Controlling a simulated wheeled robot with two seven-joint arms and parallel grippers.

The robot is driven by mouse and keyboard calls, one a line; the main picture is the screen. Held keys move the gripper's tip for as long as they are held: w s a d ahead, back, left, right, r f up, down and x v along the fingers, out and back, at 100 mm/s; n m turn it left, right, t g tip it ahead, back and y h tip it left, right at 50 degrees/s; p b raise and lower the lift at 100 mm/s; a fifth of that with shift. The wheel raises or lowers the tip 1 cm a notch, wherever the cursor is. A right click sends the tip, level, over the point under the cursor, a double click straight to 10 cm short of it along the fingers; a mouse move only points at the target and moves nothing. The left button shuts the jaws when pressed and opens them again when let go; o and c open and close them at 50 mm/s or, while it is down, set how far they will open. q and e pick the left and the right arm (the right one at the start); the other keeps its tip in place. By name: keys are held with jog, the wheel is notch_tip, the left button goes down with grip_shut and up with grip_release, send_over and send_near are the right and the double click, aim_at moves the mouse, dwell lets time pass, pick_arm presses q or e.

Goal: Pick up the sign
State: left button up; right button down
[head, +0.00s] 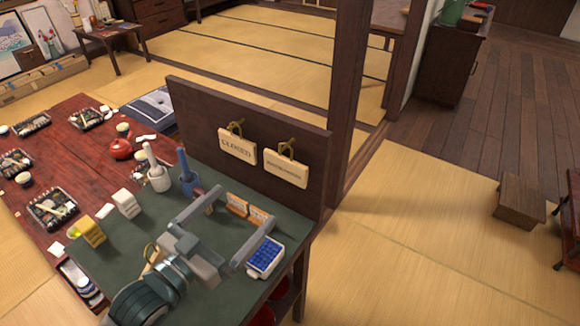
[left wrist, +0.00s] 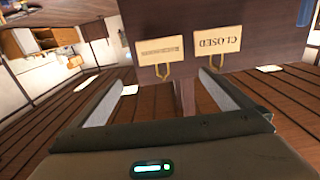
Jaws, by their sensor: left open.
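Two wooden signs hang from hooks on a dark wooden panel. In the head view the left sign (head: 238,146) has dark lettering, and the right sign (head: 286,170) has smaller writing I cannot read. In the left wrist view, which is upside down, the CLOSED sign (left wrist: 218,43) is at the right and the small-lettered sign (left wrist: 160,50) at the left. My left gripper (head: 246,207) is open and empty over the green counter, its fingers pointing at the panel, apart from both signs. My right gripper is out of view.
The green counter (head: 125,255) holds a blue-topped device (head: 266,256), small upright cards (head: 248,209), mortars with pestles (head: 157,176) and small boxes (head: 125,203). The dark panel (head: 200,110) stands along its far edge, beside a wooden post (head: 348,100). Open tatami lies to the right.

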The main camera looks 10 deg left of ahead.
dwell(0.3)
pick_arm(q)
jog(key=b, duration=0.3)
send_near(283, 166)
jog(key=x, duration=0.1)
jog(key=p+x, duration=0.1)
jog(key=x, duration=0.2)
jog(key=shift+w+d+r, duration=0.15)
jog(key=shift+d+r, duration=0.15)
jog(key=shift+r, duration=0.05)
jog(key=shift+w+d, duration=0.1)
jog(key=shift+w, duration=0.2)
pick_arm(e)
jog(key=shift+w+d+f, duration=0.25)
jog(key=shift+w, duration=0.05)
pick_arm(q)
jog(key=shift+f+p+x, duration=0.15)
jog(key=shift+p+x, duration=0.25)
jog(key=shift+x, duration=0.9)
jog(key=shift+f+p+x, duration=0.15)
jog(key=shift+p+x, duration=0.25)
jog(key=shift+x, duration=0.9)
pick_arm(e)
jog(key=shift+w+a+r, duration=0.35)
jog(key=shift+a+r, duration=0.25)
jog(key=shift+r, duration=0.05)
